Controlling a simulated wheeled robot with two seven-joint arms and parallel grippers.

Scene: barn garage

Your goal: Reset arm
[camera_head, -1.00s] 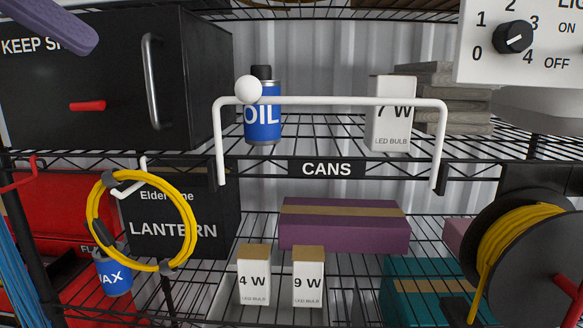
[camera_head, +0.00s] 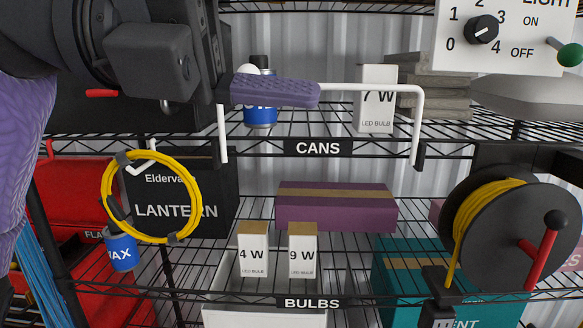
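My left gripper (camera_head: 272,92) comes in from the upper left, with a dark grey body (camera_head: 165,60) and a purple ridged finger pointing right. The finger lies across the view in front of the blue oil can (camera_head: 260,114) and overlaps the left part of the white rail (camera_head: 370,88). I cannot tell whether it touches the rail. A white ball (camera_head: 246,71) at the rail's left end shows just above the finger. Only one finger shows clearly, so its opening is hidden. My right gripper is not in view.
Wire shelves hold a 7 W bulb box (camera_head: 375,100), a 4 W box (camera_head: 252,250), a 9 W box (camera_head: 302,250) and a purple box (camera_head: 335,206). A yellow cable coil (camera_head: 192,180) hangs left. A cable reel (camera_head: 520,235) and light switch panel (camera_head: 505,35) stand right.

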